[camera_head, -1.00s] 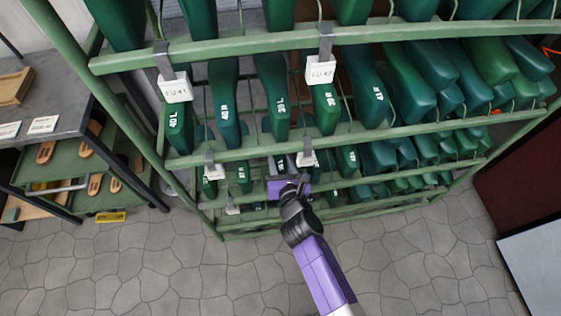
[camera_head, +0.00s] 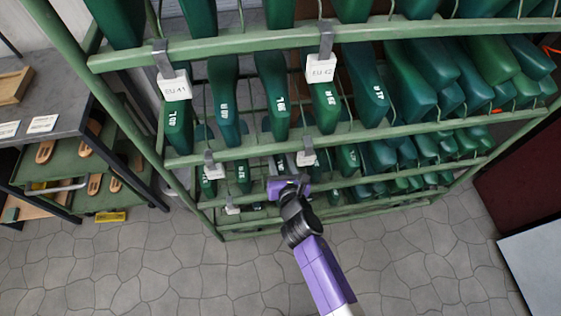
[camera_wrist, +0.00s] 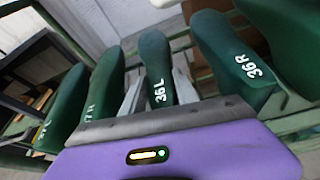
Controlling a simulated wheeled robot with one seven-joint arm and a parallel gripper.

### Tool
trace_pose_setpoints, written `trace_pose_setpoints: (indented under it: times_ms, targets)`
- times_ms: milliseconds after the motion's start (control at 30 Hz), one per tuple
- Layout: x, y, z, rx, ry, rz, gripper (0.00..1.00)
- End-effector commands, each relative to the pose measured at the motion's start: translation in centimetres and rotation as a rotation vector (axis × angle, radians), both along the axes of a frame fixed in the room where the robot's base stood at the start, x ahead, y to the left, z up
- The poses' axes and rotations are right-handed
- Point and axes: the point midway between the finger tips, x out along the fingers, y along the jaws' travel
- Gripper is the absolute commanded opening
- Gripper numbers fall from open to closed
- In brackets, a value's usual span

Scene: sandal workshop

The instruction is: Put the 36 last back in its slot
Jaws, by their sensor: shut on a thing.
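The green last marked 36 L (camera_wrist: 153,55) stands between the two grey fingers of my gripper (camera_wrist: 158,92) in the wrist view. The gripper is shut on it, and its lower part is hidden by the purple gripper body. The last marked 36 R (camera_wrist: 232,60) is close beside it on the right. In the head view, my gripper (camera_head: 289,182) is at the lower row of the green rack (camera_head: 330,141), with the held last (camera_head: 281,163) partly showing behind it. I cannot tell whether the held last touches the rack.
Other green lasts stand left of the held one, such as the one marked 37 R (camera_wrist: 100,85). A middle-row rail and a white tag (camera_head: 306,158) are close above my gripper. A grey table (camera_head: 60,105) stands at the left. The stone floor (camera_head: 400,265) in front is clear.

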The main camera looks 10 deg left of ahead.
Motion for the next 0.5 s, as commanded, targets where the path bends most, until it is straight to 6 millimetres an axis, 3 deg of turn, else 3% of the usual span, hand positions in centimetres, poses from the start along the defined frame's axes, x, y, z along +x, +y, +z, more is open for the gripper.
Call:
trace_pose_setpoints:
  times_ms: [33, 133, 500]
  targets:
    - [0.07, 0.04, 0.13, 0.001, -0.002, 0.001, 0.42]
    - [0.06, 0.03, 0.11, 0.001, -0.002, 0.001, 0.61]
    - [-0.42, -0.15, 0.07, 0.0, 0.003, -0.001, 0.61]
